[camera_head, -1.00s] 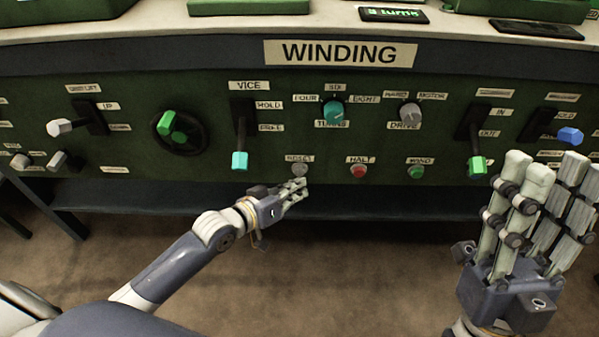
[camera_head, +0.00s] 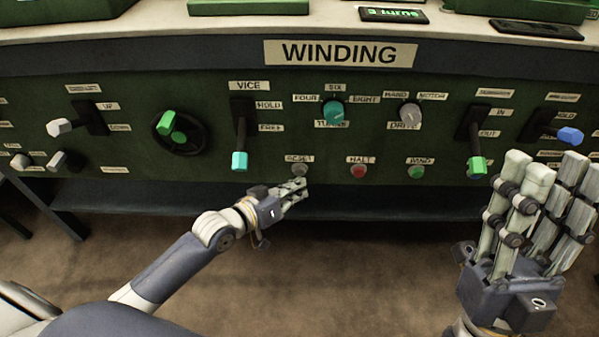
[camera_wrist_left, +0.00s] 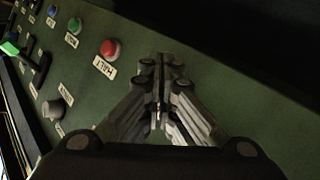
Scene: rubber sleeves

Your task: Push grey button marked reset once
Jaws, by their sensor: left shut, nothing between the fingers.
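The grey button marked RESET (camera_head: 299,170) sits on the lower row of the green panel, left of the red HALT button (camera_head: 358,171). My left gripper (camera_head: 304,187) is shut and empty, just below the grey button in the head view. In the left wrist view its fingertips (camera_wrist_left: 160,68) are together over the panel face. My right gripper (camera_head: 556,165) stands fingers up at the right, with a gap between its fingers.
A green button (camera_head: 416,171) is right of HALT. A cyan-tipped lever (camera_head: 240,160) hangs left of the grey button. A teal knob (camera_head: 334,111) and a grey knob (camera_head: 410,114) are above. Open floor lies in front of the panel.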

